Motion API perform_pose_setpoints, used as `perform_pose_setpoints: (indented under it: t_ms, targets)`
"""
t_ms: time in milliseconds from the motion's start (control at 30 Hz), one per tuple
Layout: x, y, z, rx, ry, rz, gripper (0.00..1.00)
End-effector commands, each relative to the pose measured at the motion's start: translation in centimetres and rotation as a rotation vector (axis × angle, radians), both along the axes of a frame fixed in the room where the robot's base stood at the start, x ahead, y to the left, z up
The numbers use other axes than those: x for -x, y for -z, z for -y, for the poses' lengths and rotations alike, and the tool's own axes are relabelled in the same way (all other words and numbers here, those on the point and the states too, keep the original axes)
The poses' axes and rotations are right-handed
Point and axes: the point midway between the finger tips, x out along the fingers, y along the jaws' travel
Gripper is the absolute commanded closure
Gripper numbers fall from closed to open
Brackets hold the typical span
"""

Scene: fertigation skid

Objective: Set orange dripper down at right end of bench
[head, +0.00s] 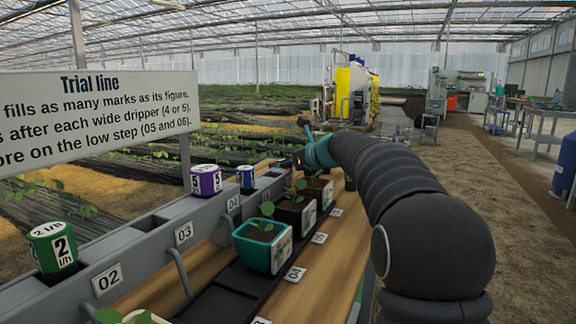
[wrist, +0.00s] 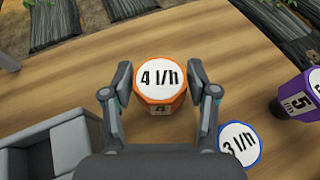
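The orange dripper (wrist: 160,84), marked 4 l/h, appears upright over the wooden bench top (wrist: 70,80) in the wrist view. My gripper (wrist: 160,72) has one finger on each side of it, with a narrow gap showing at both sides, so the fingers look open around it. I cannot tell for certain whether its base rests on the wood. In the head view my arm hides the orange dripper and the fingertips. The bench (head: 322,258) runs away from me there.
A blue 3 l/h dripper (wrist: 239,144) is close at lower right, with a purple dripper (wrist: 302,100) farther right. A grey holder (wrist: 55,150) is at lower left. In the head view, potted seedlings (head: 264,244) line the bench and a green dripper (head: 52,248) sits at 02.

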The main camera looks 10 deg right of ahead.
Motion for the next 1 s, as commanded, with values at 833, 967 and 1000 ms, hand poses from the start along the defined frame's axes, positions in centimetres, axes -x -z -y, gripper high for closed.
perform_pose_setpoints:
  t_ms: [833,967,1000]
  targets:
    - [8.7,-4.6,5.4,-0.001,0.001,0.001,0.41]
    - [9.4,-4.8,5.7,0.0,0.001,0.0,0.41]
    - [9.5,-4.9,5.8,0.0,0.001,0.001,0.41]
